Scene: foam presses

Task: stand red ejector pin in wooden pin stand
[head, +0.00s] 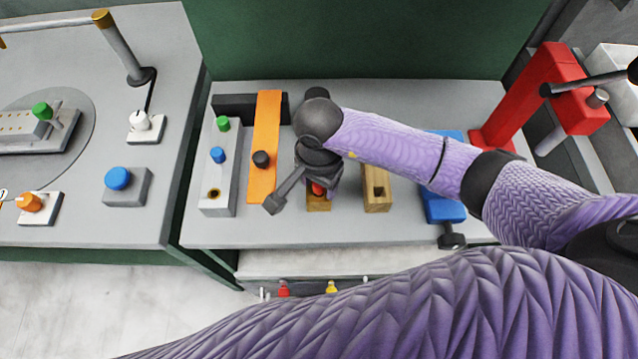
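A red piece (318,188), probably the red ejector pin, shows just below my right gripper (316,180). It is at a small wooden block (318,204); most of it is hidden by the gripper, so I cannot tell whether it stands in the block or is held above it. A second wooden block (377,199) with a dark slot in its top stands to the right and looks empty. I cannot tell which block is the pin stand. The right gripper's fingers are mostly hidden by its own wrist. My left gripper is not in view.
A pale block (219,175) with green and blue pegs stands left, beside an orange bar (266,130) with a black knob. A blue fixture (443,206) and red press (535,95) stand right. Red and yellow items (331,287) sit below the bench's front edge.

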